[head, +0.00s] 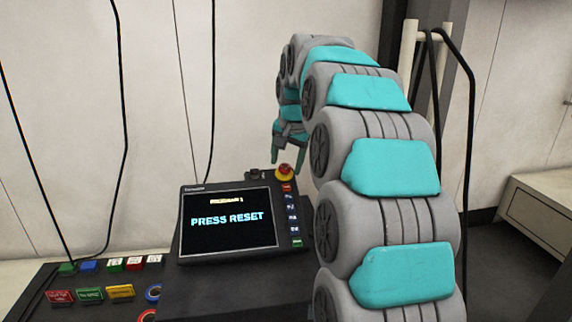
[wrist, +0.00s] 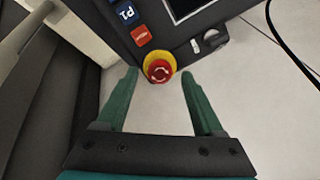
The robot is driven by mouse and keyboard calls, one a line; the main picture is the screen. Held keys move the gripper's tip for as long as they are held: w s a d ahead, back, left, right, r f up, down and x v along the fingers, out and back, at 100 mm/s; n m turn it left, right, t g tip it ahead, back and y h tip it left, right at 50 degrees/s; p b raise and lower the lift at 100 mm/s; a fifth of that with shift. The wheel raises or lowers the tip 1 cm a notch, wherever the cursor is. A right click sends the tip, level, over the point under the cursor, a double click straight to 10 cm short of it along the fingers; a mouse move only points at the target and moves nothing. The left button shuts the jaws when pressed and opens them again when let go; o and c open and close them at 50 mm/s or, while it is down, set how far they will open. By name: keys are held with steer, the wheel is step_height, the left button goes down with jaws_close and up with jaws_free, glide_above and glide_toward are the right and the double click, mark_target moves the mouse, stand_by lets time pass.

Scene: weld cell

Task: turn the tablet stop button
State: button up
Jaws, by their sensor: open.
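The tablet (head: 228,220) stands on the dark console with its screen reading "PRESS RESET". Its stop button (head: 285,170) is a red knob on a yellow collar at the tablet's top right corner. In the wrist view the stop button (wrist: 159,68) shows white arrow marks and lies just beyond the fingertips, between their lines. My gripper (head: 287,160) hangs above the button in the head view. In the wrist view my gripper (wrist: 159,74) is open, with a green finger on each side and nothing between them. I cannot tell the exact height above the button.
A black selector knob (wrist: 210,40) sits beside the stop button. Coloured keys, among them a red key (wrist: 141,35), run down the tablet's edge. Coloured labelled blocks, such as a yellow one (head: 121,293), stand on the console at left. Black cables hang behind.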

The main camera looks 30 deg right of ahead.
steer(key=v, duration=0.6)
steer(key=shift+r, duration=0.25)
steer(key=shift+s, duration=0.15)
steer(key=s+a+f+n+g+y+p, duration=0.1)
steer(key=s+a+f+n+g+p, duration=0.2)
steer(key=s+a, duration=0.45)
steer(key=s+a+f+n+p, duration=0.1)
steer(key=s+a+f+n, duration=0.3)
steer(key=s, duration=0.6)
steer(key=s+a+f+n+g, duration=0.1)
steer(key=s+a+f, duration=0.1)
steer(key=s, duration=0.5)
steer(key=s+a+f+n+g+p, duration=0.1)
steer(key=s+a+f, duration=0.1)
steer(key=s+f, duration=0.3)
steer(key=s+a+f+n+g+p, duration=0.1)
steer(key=s+f, duration=0.3)
steer(key=s, duration=0.5)
steer(key=shift+a+g, duration=0.3)
steer(key=shift+a, duration=0.2)
